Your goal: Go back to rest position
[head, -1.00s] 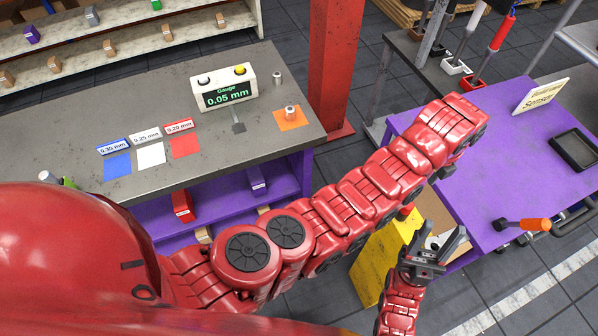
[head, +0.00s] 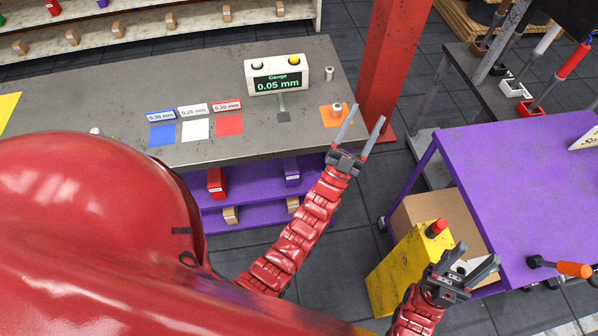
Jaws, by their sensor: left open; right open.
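My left gripper (head: 358,137) is open and empty at the end of its raised red arm, in front of the grey workbench's right end in the head view. Its fingers point up and overlap the bench edge near the orange mat. My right gripper (head: 468,262) is open, low at the right, in front of the yellow box (head: 408,262) with a red button.
The grey bench (head: 120,88) holds a gauge (head: 277,75) reading 0.05 mm, blue, white and red mats, and an orange mat (head: 328,117) bearing a metal part. A red pillar (head: 393,70) and purple table (head: 500,170) stand right. An orange-handled tool (head: 572,269) lies there.

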